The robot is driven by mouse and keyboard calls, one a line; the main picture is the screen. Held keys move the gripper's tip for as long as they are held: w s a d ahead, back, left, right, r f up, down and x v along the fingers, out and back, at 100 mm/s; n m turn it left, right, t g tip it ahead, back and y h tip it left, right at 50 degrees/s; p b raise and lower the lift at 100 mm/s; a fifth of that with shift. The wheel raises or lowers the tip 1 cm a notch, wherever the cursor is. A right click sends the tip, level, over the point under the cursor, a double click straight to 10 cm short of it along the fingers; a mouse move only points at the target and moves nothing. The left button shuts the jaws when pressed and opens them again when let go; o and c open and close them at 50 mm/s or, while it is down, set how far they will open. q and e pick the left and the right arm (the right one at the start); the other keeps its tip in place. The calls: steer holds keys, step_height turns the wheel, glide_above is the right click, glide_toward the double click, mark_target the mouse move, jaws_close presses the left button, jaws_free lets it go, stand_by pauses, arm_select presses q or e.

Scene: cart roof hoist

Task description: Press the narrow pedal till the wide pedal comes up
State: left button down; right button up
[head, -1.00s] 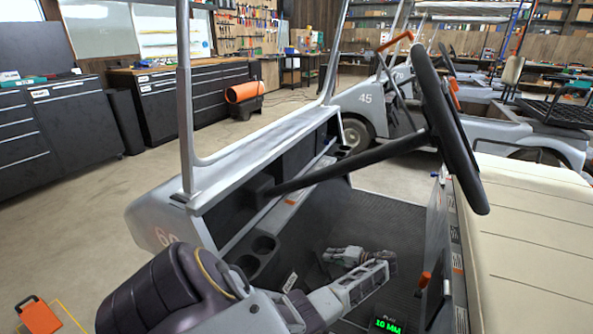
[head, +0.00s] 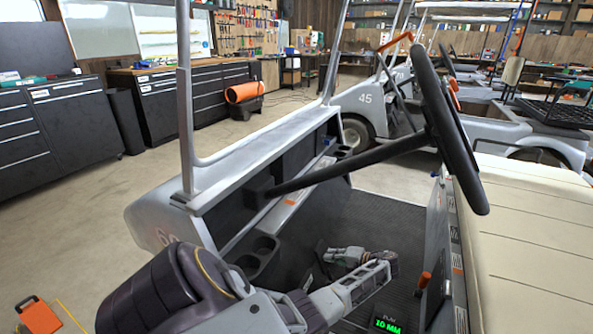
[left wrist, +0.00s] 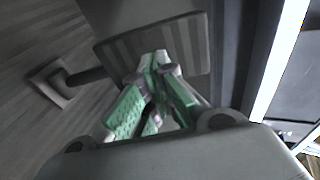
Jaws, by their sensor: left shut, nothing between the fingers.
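My left gripper (head: 331,254) is low in the cart's footwell, its fingers shut and empty. In the left wrist view its green-padded fingers (left wrist: 155,62) lie in front of a broad ribbed plate, which looks like the wide pedal (left wrist: 112,54). I cannot tell whether they touch it. A smaller square pad on a dark rod, perhaps the narrow pedal (left wrist: 46,86), stands to the left of the fingers, apart from them. In the head view the pedals are dark and mostly hidden by my gripper and the footwell. My right gripper is not in view.
The steering wheel (head: 447,130) and its column cross above the footwell. The seat (head: 535,240) is on the right, the dashboard on the left. A small display reading 10 MM (head: 387,325) is near the floor.

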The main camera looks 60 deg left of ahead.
arm_select(q)
steer(key=v, duration=0.4)
steer(key=w+v, duration=0.1)
steer(key=shift+w+d+f, duration=0.1)
steer(key=shift+d+f, duration=0.1)
steer(key=shift+d, duration=0.15)
stand_by(0.5)
stand_by(0.6)
